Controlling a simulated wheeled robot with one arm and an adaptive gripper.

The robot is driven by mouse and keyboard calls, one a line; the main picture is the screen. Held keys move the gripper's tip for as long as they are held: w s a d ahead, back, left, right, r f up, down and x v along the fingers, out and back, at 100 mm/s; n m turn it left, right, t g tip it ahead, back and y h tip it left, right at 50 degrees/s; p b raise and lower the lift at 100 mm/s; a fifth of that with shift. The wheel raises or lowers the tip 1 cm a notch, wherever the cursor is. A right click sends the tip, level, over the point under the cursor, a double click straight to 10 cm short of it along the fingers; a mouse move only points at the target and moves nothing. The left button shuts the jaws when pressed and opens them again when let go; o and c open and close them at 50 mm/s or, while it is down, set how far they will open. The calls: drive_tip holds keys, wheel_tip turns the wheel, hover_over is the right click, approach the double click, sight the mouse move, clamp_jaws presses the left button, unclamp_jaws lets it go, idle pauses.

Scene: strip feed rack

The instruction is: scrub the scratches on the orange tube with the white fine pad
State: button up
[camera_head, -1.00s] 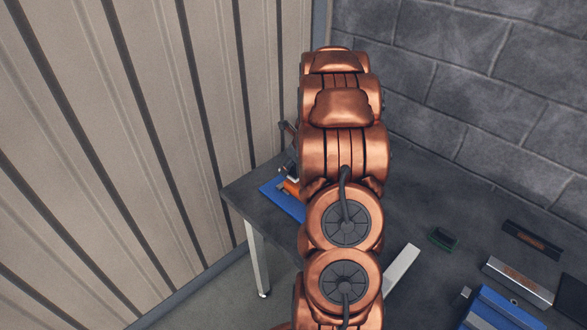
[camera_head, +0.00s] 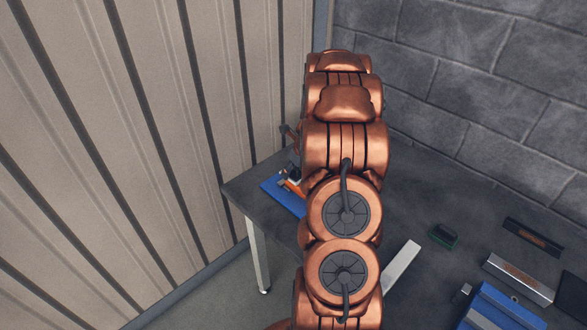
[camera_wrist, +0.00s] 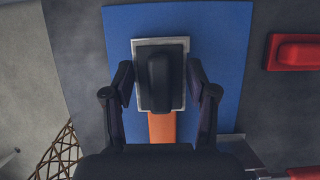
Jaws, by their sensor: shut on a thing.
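In the wrist view my gripper (camera_wrist: 159,84) is shut on a scrubbing pad with a black grip (camera_wrist: 157,82) and a pale rectangular base (camera_wrist: 160,43). The fingers stand on its left and right sides. The pad is over the orange tube (camera_wrist: 162,127), whose near end shows below it; the rest of the tube is covered. I cannot tell whether the pad touches the tube, and no scratches can be made out. The tube lies on a blue mat (camera_wrist: 220,40). In the head view my arm hides most of this; part of the tube (camera_head: 292,187) shows.
A red block (camera_wrist: 296,52) lies to the right of the mat on the dark table. In the head view, a dark green block (camera_head: 443,236), a dark tray (camera_head: 533,238), a metal block (camera_head: 520,280) and a blue fixture (camera_head: 503,308) stand at right. Walls border the table.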

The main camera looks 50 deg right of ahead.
drive_tip(key=shift+f, duration=0.5)
drive_tip(key=o, duration=0.9)
drive_tip(key=shift+o, duration=0.2)
drive_tip(key=shift+r, duration=0.35)
